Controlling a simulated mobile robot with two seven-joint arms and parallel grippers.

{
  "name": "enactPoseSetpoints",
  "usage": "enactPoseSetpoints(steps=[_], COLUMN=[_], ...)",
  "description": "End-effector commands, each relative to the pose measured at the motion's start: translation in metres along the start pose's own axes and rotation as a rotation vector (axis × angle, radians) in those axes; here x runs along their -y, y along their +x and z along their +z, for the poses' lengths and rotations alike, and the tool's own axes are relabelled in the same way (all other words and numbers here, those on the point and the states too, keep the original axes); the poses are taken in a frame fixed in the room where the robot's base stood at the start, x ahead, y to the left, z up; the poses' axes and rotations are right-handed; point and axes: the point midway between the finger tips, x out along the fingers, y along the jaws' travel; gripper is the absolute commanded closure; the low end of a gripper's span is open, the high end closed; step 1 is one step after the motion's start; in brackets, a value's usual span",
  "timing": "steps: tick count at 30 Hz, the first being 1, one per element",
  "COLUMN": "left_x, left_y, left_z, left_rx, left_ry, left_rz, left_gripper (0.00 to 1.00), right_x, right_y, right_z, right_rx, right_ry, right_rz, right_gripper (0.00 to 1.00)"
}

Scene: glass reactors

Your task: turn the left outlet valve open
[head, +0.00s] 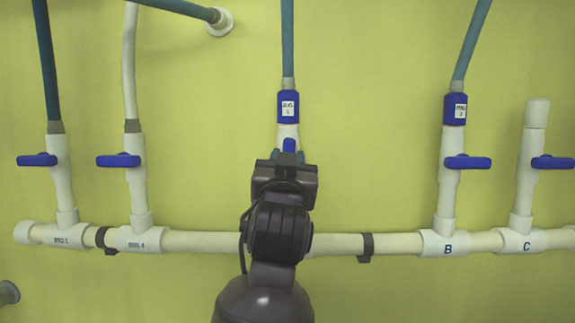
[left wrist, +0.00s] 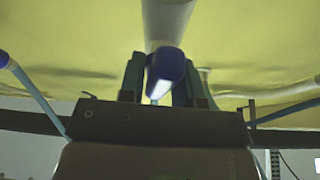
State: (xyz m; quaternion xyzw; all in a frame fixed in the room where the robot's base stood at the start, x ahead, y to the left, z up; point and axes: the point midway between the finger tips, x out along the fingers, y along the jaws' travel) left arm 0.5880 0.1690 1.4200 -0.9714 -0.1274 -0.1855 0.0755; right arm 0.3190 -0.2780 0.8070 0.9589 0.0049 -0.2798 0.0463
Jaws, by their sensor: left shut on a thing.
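In the head view, my left gripper (head: 288,157) is at the middle valve, on the white vertical pipe below a blue hose fitting with a small label (head: 288,105). A small part of this valve's blue handle (head: 288,146) shows above the gripper; it looks narrow from here. My wrist and arm hide the rest of the valve and the pipe below. In the left wrist view, the two fingers (left wrist: 160,85) stand on both sides of the blue handle (left wrist: 165,68) and are shut on it. A bright patch shows on the handle's face. My right gripper is in neither view.
Other valves have blue handles lying crosswise: two at the left (head: 37,160) (head: 118,161) and two at the right (head: 467,162) (head: 553,162). A white horizontal manifold pipe (head: 340,244) runs below along the yellow wall (head: 370,60). Hoses rise above several valves.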

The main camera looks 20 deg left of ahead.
Motion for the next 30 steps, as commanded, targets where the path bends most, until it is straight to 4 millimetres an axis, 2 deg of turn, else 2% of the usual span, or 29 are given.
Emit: enactPoseSetpoints(steps=[17, 18, 21, 30], left_x=[0.0, 0.0, 0.0, 0.0], left_y=[0.001, 0.001, 0.0, 0.0], left_z=[-0.003, -0.003, -0.002, -0.001], left_rx=[-0.007, -0.007, -0.005, -0.003], left_ry=[-0.029, -0.028, -0.028, -0.028], left_rz=[-0.012, -0.012, -0.012, -0.011], left_gripper=[0.93, 0.64, 0.51, 0.51], right_x=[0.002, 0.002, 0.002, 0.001], right_y=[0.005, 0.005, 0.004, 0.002], right_z=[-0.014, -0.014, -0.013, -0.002], right_rx=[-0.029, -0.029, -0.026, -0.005], right_ry=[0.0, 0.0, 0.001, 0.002], right_rz=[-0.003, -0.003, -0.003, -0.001], right_gripper=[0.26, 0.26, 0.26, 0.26])
